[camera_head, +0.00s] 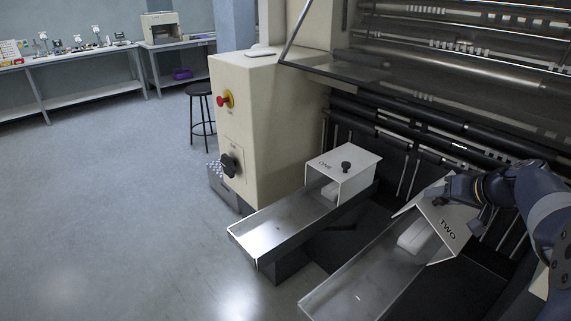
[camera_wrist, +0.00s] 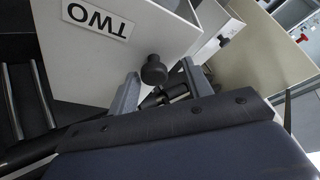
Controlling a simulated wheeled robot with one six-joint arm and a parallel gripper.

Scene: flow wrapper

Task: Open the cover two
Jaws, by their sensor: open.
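Cover two (camera_head: 432,212) is a white box-like lid marked TWO, sitting tilted over the right metal chute. It also fills the upper left of the wrist view (camera_wrist: 110,60), with its label upside down. Its black knob (camera_wrist: 154,70) shows between the fingertips in the wrist view; in the head view my gripper hides it. My gripper (camera_head: 446,196) is open at the top of the cover, with one finger on each side of the knob (camera_wrist: 158,82). I cannot tell whether a finger touches the knob.
Cover one (camera_head: 352,182), with a black knob, sits level over the left chute (camera_head: 285,222). A white block (camera_head: 415,237) lies in the right chute (camera_head: 355,285) under cover two. Machine rollers and a raised clear guard are behind. Open floor lies left.

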